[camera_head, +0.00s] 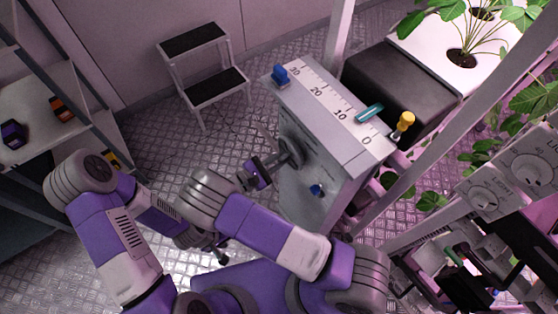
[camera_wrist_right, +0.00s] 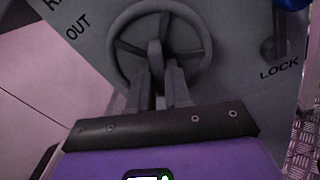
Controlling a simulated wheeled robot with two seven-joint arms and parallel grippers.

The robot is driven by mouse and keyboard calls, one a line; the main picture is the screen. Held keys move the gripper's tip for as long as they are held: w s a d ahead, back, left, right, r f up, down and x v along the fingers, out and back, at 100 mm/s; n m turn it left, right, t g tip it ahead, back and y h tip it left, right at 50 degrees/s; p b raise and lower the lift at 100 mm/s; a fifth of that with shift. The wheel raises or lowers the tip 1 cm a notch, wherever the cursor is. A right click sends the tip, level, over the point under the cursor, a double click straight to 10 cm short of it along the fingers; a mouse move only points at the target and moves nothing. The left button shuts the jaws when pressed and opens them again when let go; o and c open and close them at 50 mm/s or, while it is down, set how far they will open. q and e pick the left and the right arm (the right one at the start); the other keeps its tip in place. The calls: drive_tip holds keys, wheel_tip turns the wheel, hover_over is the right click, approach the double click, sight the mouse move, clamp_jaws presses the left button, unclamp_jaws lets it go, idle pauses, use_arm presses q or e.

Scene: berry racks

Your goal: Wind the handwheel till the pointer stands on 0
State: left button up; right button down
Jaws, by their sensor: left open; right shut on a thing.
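The handwheel (camera_head: 290,152) is a grey spoked wheel on the side of a grey box (camera_head: 300,200); it also shows in the right wrist view (camera_wrist_right: 121,50). On top of the box lies a white scale (camera_head: 327,100) with numbers falling to 0 at the near end. The teal pointer (camera_head: 369,112) stands between 10 and 0. My right gripper (camera_head: 262,172) is at the wheel; in the right wrist view its fingers (camera_wrist_right: 160,88) are shut on the wheel's handle (camera_wrist_right: 155,52), partly hidden. My left gripper (camera_head: 220,253) is open and empty, low over the floor.
A blue-knobbed lever (camera_head: 316,190) sits on the box below the wheel, by the word LOCK in the wrist view. Another blue knob (camera_head: 281,75) and a yellow knob (camera_head: 405,121) are near the scale's ends. A step stool (camera_head: 205,70) stands behind; a shelf (camera_head: 45,90) is left.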

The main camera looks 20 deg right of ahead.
use_arm(q)
drive_tip(key=shift+f+b, duration=0.4)
drive_tip(key=shift+f, duration=0.1)
use_arm(e)
drive_tip(key=shift+w+m, duration=0.1)
drive_tip(key=shift+m, duration=2)
drive_tip(key=c, duration=1.2)
unclamp_jaws()
drive_tip(key=shift+r, duration=0.1)
drive_tip(key=shift+o, duration=0.2)
